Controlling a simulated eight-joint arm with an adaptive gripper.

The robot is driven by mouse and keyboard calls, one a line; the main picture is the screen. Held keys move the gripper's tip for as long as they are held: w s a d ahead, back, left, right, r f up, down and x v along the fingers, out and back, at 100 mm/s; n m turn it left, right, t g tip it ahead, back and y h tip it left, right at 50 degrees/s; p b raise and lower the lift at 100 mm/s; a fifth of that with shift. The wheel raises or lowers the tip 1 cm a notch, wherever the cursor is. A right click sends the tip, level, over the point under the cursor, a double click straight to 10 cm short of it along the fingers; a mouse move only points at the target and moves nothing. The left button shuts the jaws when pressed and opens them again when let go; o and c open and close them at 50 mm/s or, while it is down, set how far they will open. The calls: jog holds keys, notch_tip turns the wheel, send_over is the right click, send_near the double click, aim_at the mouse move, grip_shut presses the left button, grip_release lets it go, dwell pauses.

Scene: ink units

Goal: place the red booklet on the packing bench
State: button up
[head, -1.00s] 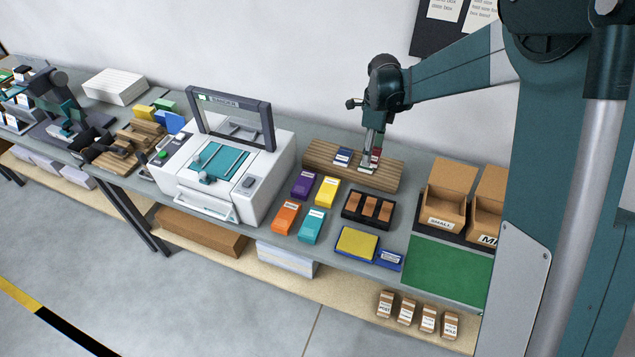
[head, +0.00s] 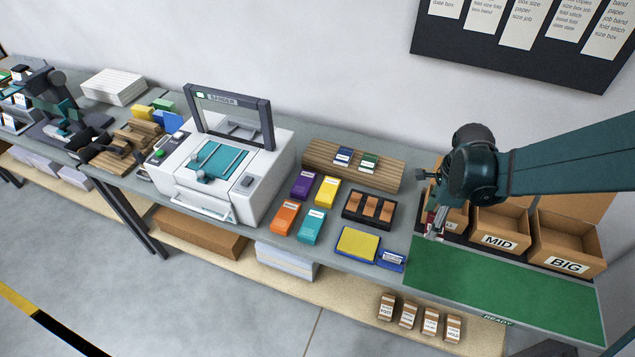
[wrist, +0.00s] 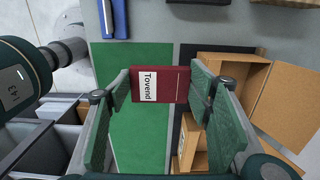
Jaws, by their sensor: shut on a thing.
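The red booklet (wrist: 172,86) with a white "Tovend" label is between the two fingers of my gripper (wrist: 160,88) in the wrist view. My gripper is shut on it. In the head view my gripper (head: 435,228) is over the back left part of the bench's green mat (head: 520,290), in front of the small box, and a bit of the red booklet (head: 428,216) shows. I cannot tell how high it is above the surface. The mat is bare and has a "READY" label on its front edge.
Open cardboard boxes marked MID (head: 500,240) and BIG (head: 566,264) stand behind the mat; my arm partly hides the smallest. A wooden rack (head: 320,160) holds a blue and a green booklet. Left of the mat lie a yellow pad (head: 357,243) and a dark tray (head: 368,209).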

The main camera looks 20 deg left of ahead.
jog(key=shift+s+d+f, duration=0.25)
jog(key=shift+s+d, duration=0.65)
jog(key=shift+s, duration=0.25)
jog(key=shift+f, duration=0.1)
send_over(426, 252)
jog(key=shift+f+b, duration=0.35)
jog(key=shift+f, duration=2.5)
jog(key=shift+f, duration=2.05)
jog(key=shift+f+b, duration=0.2)
jog(key=shift+b, duration=0.25)
jog(key=o, duration=0.9)
